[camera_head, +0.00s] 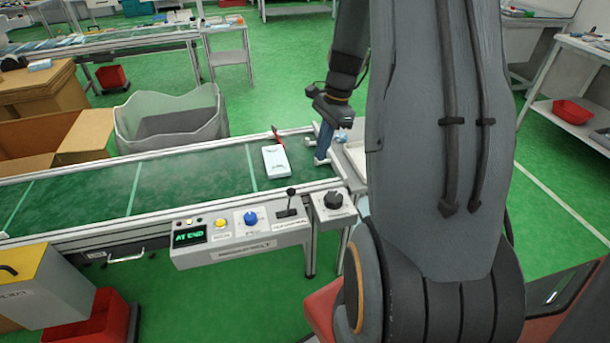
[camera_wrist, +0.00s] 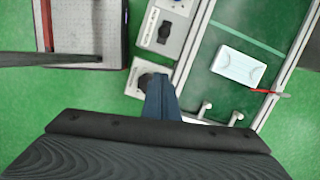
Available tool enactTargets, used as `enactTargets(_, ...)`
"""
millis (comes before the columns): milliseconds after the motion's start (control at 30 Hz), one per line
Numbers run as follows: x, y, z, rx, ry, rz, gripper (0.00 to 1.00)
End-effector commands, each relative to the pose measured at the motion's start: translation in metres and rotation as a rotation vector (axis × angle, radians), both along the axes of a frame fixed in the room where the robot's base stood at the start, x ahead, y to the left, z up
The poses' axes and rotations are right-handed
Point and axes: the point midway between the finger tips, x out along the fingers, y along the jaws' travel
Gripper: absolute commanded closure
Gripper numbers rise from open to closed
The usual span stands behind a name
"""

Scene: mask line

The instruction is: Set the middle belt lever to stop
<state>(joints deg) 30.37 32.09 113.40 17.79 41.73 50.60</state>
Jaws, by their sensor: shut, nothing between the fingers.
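The black belt lever (camera_head: 291,197) stands up from its dark slot at the right end of the grey control panel (camera_head: 240,240). It also shows from above in the wrist view (camera_wrist: 164,32). The label beside it is too small to read. My gripper (camera_head: 321,160) is shut and empty, pointing down by the right end of the belt, behind the lever and apart from it. In the wrist view its blue fingers (camera_wrist: 159,82) partly cover a black rotary knob. The panel's display (camera_head: 188,235) reads "AT END".
A pale mask pack (camera_head: 276,161) lies on the green belt (camera_head: 100,192) beside a red flag-like piece (camera_head: 277,135). The panel also carries a yellow button (camera_head: 221,223) and blue knob (camera_head: 250,218). A black rotary knob (camera_head: 333,199) sits on a separate box right of the lever.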

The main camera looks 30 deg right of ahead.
Motion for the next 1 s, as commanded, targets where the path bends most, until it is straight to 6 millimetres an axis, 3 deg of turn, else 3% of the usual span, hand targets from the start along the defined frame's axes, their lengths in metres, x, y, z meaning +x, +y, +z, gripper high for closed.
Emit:
enactTargets(167,-0.001,0.006,-0.020,0.003,0.005,-0.003,1.00)
enactTargets(567,0.000,0.024,-0.094,0.002,0.005,0.001,1.00)
enactTargets(800,0.004,0.054,-0.094,0.000,0.001,0.002,1.00)
enactTargets(1000,0.004,0.062,-0.095,0.000,0.001,0.000,1.00)
